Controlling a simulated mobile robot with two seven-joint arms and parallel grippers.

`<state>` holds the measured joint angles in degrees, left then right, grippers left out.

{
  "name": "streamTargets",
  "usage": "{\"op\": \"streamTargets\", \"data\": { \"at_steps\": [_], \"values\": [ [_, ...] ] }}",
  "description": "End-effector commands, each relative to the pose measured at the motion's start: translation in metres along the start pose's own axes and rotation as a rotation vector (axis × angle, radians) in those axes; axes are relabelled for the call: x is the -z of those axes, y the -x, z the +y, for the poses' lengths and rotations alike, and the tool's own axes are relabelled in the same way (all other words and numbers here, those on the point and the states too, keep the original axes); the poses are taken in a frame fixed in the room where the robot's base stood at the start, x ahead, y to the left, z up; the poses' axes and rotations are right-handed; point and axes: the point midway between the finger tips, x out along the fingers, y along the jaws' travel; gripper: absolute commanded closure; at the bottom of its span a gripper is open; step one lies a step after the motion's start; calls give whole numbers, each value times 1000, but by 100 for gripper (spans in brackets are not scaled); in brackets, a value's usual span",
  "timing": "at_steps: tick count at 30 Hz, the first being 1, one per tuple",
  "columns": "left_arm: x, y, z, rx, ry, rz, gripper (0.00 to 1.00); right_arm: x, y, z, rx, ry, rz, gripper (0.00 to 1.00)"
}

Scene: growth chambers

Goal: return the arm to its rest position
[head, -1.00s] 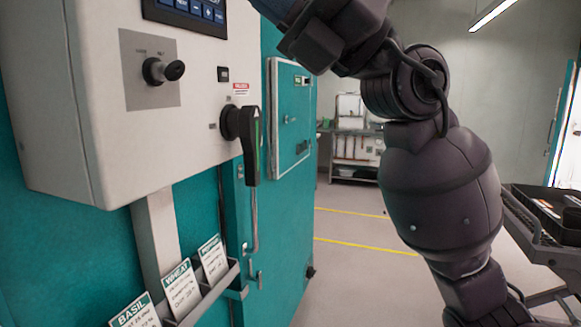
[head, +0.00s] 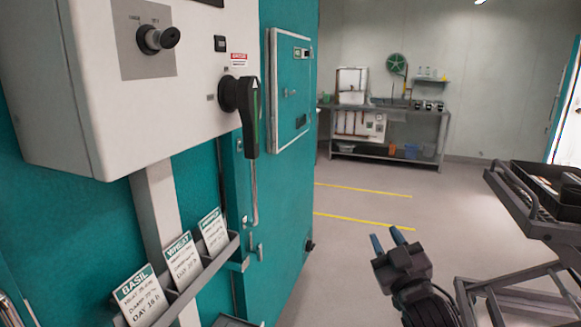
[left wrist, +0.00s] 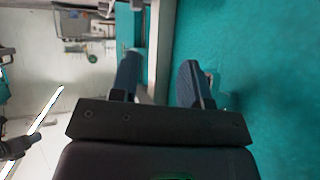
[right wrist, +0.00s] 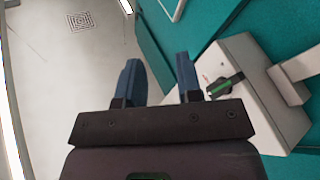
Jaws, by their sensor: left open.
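My right gripper (head: 387,235) is low at the right of centre in the head view, with its blue fingers pointing up and away. In the right wrist view its two fingers (right wrist: 158,68) stand apart with nothing between them. My left gripper is outside the head view. In the left wrist view its fingers (left wrist: 160,65) are apart and empty, with a teal surface filling the right side. The black lever with a green stripe (head: 250,115) hangs downward on the control box, clear of the right gripper in the head view.
The control box (head: 75,80) is on the teal chamber (head: 285,210) at left. Cards, including a BASIL card (head: 140,296), stand in a rack below it. A dark cart (head: 530,205) stands at right. A workbench (head: 385,155) is at the back. Floor between is clear.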

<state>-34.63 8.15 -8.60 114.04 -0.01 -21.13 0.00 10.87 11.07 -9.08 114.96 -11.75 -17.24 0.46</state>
Motion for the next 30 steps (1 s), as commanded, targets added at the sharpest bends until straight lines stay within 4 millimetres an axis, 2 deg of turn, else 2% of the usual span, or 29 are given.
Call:
{"op": "streamTargets", "data": {
  "at_steps": [1, 6, 11, 15, 21, 24, 27, 30],
  "values": [
    [-1, 0, 0, 0, 0, -1, 57, -28, 18, -5, 11, -35, -73, 67],
    [-1, 0, 0, 0, 0, -2, 57, -105, 82, -23, 37, -152, -283, 67],
    [0, 0, 0, 0, 0, -1, 57, -160, 153, -37, 42, -237, -450, 67],
    [0, 0, 0, 0, 0, 0, 57, -198, 220, -48, 33, -274, -585, 67],
    [2, -1, 0, -1, -1, 4, 57, -232, 312, -59, 17, -297, -756, 67],
    [3, -2, 0, -1, -1, 6, 57, -240, 345, -63, 12, -304, -815, 67],
    [4, -2, 0, -1, -1, 7, 57, -244, 366, -65, 10, -307, -851, 67],
    [4, -2, 0, -1, -1, 7, 57, -245, 374, -66, 9, -308, -866, 67]
  ]
}}
